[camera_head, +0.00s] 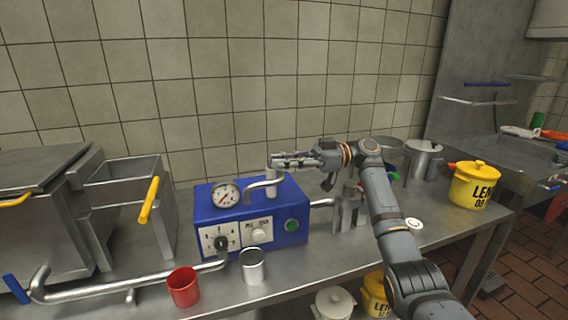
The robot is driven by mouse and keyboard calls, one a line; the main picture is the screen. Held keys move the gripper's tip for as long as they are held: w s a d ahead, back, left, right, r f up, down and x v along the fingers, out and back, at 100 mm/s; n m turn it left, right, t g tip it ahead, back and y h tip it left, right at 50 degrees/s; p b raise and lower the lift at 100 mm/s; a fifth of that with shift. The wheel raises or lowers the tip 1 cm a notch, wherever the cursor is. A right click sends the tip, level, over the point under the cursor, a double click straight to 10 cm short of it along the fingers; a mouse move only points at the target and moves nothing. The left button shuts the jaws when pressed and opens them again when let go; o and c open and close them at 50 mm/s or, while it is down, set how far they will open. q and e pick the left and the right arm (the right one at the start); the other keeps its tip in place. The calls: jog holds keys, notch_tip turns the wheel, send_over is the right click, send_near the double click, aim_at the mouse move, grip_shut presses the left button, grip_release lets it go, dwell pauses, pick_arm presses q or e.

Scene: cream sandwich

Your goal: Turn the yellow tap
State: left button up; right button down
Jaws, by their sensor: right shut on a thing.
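A blue machine (290,205) with a round gauge (226,195), dials and a green button stands on the steel counter. A bent metal pipe (270,184) rises from its top. A yellow handle (149,200) stands on the steel basin at the left, apart from my gripper. My left gripper is not in view.
A red cup (183,287) and a metal cup (252,266) stand before the machine near the counter's front edge. A long metal pipe (130,291) runs along the left front. A yellow pot (474,185) and a metal pot (424,160) stand at the right.

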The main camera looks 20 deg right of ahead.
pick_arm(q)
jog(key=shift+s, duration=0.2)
pick_arm(e)
jog(key=shift+n+g, duration=0.5)
jog(key=shift+g, duration=0.3)
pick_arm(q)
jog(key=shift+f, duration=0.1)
pick_arm(e)
jog(key=shift+f+g, duration=0.1)
jog(key=shift+g, duration=0.2)
jog(key=c, duration=1.3)
grip_release()
jog(key=shift+d, duration=0.1)
jog(key=shift+w+d, duration=0.2)
jog(key=shift+d, duration=3.4)
